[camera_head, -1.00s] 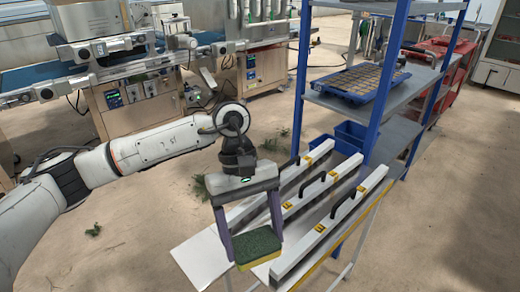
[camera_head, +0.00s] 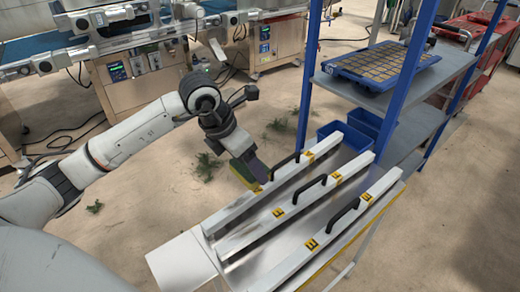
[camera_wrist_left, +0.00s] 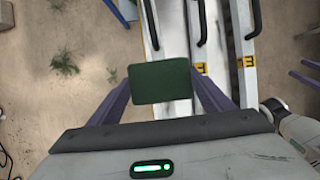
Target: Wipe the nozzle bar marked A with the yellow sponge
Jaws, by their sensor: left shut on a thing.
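My left gripper (camera_head: 252,168) is shut on the sponge (camera_head: 243,173), which has a dark green face and a yellow side. The sponge is tilted beside the leftmost nozzle bar (camera_head: 232,210); I cannot tell whether they touch. Each bar is white with a black handle and yellow labels. I cannot read an A on any label. My right gripper is out of view.
The bars lie on a metal table (camera_head: 185,262). Behind it stands a blue-posted shelf (camera_head: 447,70) with a blue seed tray (camera_head: 385,65). Blue bins (camera_head: 345,135) sit beyond the bars. Conveyor machines (camera_head: 140,85) stand at the back left.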

